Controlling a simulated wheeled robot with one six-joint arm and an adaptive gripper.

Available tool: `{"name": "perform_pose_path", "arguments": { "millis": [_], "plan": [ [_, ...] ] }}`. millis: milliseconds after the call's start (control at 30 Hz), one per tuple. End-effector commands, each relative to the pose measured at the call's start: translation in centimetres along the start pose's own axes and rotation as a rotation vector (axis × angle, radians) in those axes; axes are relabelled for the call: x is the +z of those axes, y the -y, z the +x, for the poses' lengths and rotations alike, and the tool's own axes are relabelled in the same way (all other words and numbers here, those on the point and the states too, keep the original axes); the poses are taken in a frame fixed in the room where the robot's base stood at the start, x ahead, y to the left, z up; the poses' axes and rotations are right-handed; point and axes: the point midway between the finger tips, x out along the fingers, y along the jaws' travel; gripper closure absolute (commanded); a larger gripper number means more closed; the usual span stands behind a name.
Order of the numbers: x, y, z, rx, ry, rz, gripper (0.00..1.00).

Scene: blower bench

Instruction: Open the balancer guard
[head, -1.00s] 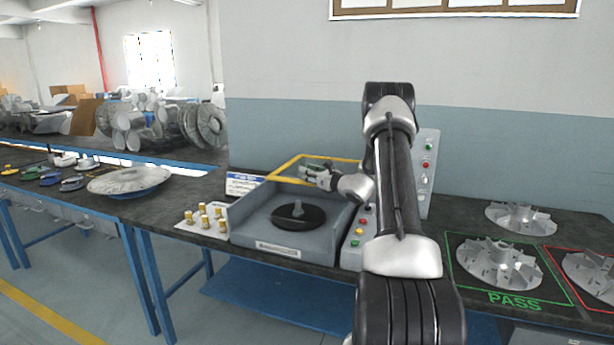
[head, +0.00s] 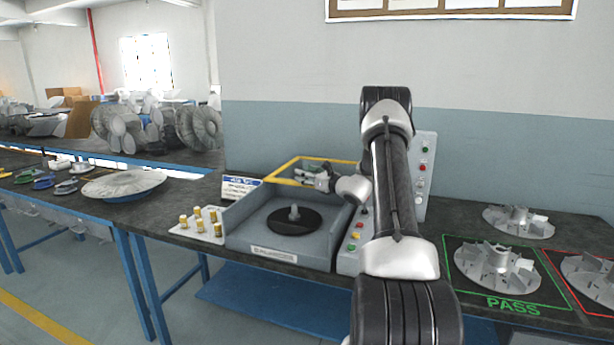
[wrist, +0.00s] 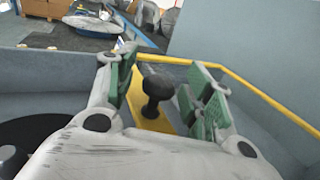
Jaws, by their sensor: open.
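The balancer guard is a yellow frame (head: 281,168) at the back of the grey balancer box (head: 262,247). In the wrist view its yellow rail (wrist: 236,76) and a yellow strip bearing a black knob (wrist: 157,92) show. My gripper (head: 314,178) is at the guard's front side, above the back of the box. In the wrist view its green-padded fingers (wrist: 163,76) are open, one on each side of the knob. I cannot tell whether either pad touches it. The black round plate with a grey hub (head: 294,219) sits uncovered in the box.
A control panel with buttons (head: 353,238) adjoins the box on the right. A tray with several yellow-topped weights (head: 203,222) and a sign (head: 240,187) stand left. Impellers (head: 497,266) lie to the right, one on the PASS square. My arm covers part of the bench.

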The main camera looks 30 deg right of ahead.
Motion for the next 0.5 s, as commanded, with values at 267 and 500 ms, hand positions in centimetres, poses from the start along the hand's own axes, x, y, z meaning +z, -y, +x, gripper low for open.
{"name": "perform_pose_path", "arguments": {
  "millis": [267, 500],
  "plan": [
    [0.0, 0.1, -2.8, -0.002, -0.001, 0.003, 0.48],
    [0.0, 0.1, -6.6, -0.001, 0.0, 0.001, 0.48]
  ]
}}
